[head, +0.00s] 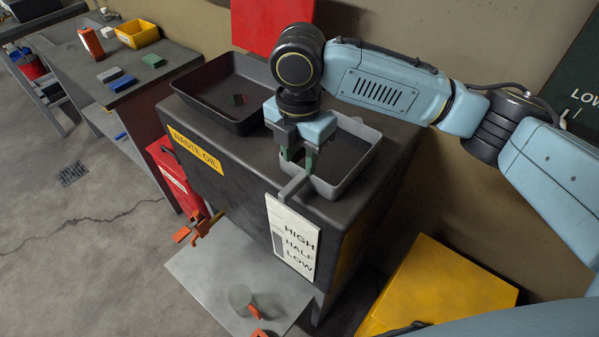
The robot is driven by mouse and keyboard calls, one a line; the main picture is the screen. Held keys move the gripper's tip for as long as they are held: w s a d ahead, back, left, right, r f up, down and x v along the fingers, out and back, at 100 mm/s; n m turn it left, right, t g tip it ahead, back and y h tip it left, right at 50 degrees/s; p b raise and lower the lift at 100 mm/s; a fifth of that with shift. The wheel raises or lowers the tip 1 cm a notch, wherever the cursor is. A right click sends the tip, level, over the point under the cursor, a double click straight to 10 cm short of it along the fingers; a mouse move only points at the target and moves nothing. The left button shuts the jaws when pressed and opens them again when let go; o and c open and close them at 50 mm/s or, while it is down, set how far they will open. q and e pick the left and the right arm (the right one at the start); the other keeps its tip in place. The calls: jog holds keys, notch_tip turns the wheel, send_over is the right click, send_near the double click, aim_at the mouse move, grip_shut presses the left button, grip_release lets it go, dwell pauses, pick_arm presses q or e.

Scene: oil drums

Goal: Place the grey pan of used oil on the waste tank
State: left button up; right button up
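The grey pan (345,187) stands on the dark top of the waste tank (222,168), at its right end. The pan looks level, with dark contents inside and a short handle (295,187) pointing toward the tank's front edge. My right gripper (297,163) points down at the pan's near left side, by the base of the handle. Its fingers look spread apart, one on each side; whether they touch the pan is hard to tell. The gripper hides part of the pan's rim. My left gripper is out of view.
A larger black tray (228,124) sits on the tank, left of the pan. A yellow box (440,290) stands at right. A workbench (82,85) holds an orange bin and small blocks.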

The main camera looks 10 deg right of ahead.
notch_tip(320, 180, up, 5)
jog(key=shift+f, duration=0.1)
dwell(1.3)
